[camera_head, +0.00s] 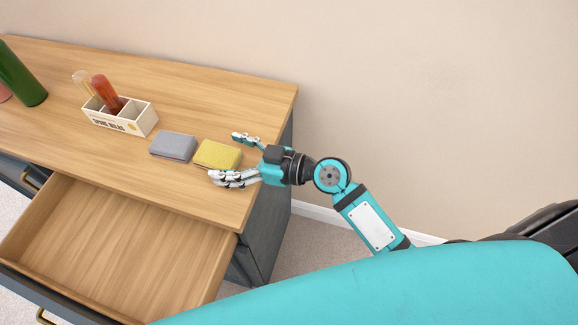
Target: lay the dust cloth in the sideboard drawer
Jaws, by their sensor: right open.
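Two folded cloths lie side by side on the sideboard top, a grey cloth (173,146) and a yellow cloth (217,154) to its right. I cannot tell which one is the dust cloth. The sideboard drawer (108,235) is pulled open at the front and looks empty. My right gripper (222,156) is open at the right end of the top, its fingers on either side of the yellow cloth's right part. I cannot tell whether they touch it. My left gripper is not in view.
A white divided box (119,118) holding bottles, one of them red (106,93), stands behind the cloths on the wooden sideboard top (200,90). A green bottle (20,76) stands at the far left. The wall (400,90) is behind and to the right.

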